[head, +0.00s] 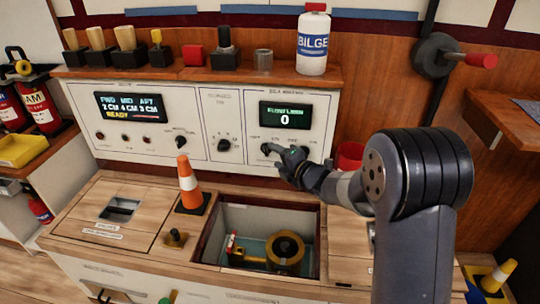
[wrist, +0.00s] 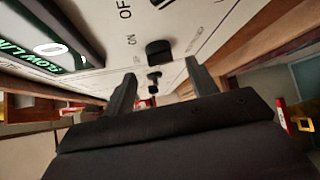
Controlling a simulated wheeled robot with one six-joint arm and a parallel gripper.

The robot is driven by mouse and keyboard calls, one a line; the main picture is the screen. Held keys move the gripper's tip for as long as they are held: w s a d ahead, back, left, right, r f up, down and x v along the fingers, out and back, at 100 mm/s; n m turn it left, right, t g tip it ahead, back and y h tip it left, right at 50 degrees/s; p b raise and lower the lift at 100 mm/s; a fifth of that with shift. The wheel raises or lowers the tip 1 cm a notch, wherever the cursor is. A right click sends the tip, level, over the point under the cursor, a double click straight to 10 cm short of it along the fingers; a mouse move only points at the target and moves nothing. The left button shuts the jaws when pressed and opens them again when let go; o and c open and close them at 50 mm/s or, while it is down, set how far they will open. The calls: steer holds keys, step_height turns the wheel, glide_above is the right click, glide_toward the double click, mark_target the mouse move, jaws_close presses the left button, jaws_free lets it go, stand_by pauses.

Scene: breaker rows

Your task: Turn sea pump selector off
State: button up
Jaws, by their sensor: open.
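A white control panel stands against the wall, and its right section (head: 253,127) has a small screen reading 0. The wrist view shows a black knob (wrist: 160,51) on the panel, with OFF and ON lettering beside it. I take it to be the sea pump selector, but no label confirms this. My gripper (head: 288,160) is in front of the right section's lower part, below the screen. In the wrist view, my gripper (wrist: 158,80) is open and empty, with the knob just beyond and between the fingertips. I cannot tell whether they touch it. The gripper hides part of this section in the head view.
Other black knobs sit on the middle section (head: 224,145) and left section (head: 180,142). A shelf above holds brushes and a BILGE bottle (head: 313,42). Below are an orange cone (head: 189,184) and an open hatch (head: 235,215) with a pump.

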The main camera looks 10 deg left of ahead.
mark_target(267, 151)
steer(key=shift+b+x, duration=0.3)
steer(key=shift+x, duration=1.75)
steer(key=c, duration=1)
steer(key=shift+o, duration=0.2)
steer(key=shift+r+p, duration=0.35)
steer(key=shift+p, duration=0.2)
steer(key=shift+a+r+n+g+h+p, duration=0.15)
steer(key=shift+r+n+g+h+p, duration=0.15)
steer(key=shift+n+h+p, duration=0.7)
steer(key=shift+f+n+g+h+p, duration=0.3)
steer(key=shift+h+p, duration=0.4)
steer(key=shift+p, duration=0.65)
steer(key=o, duration=1)
steer(key=shift+c, duration=0.2)
